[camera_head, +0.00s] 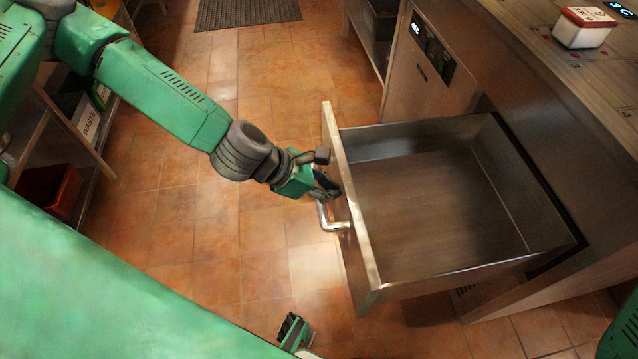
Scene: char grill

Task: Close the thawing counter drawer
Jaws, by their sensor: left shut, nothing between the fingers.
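The thawing counter drawer (352,210) is pulled far out of the counter on the right. It is a deep metal drawer, and its inside looks empty. A bent metal handle (327,217) is on its front. My left gripper (330,188) is shut and empty. It is at the outer face of the drawer front, by the upper end of the handle. Its fingertips look very close to the front or touching it; I cannot tell which.
The counter top (560,75) carries a red-and-white container (583,27). A control panel (431,44) is on the counter's side. Shelves with a red bin (50,190) stand at the left. The tiled floor (215,240) is clear between them, with a dark mat (247,11) at the back.

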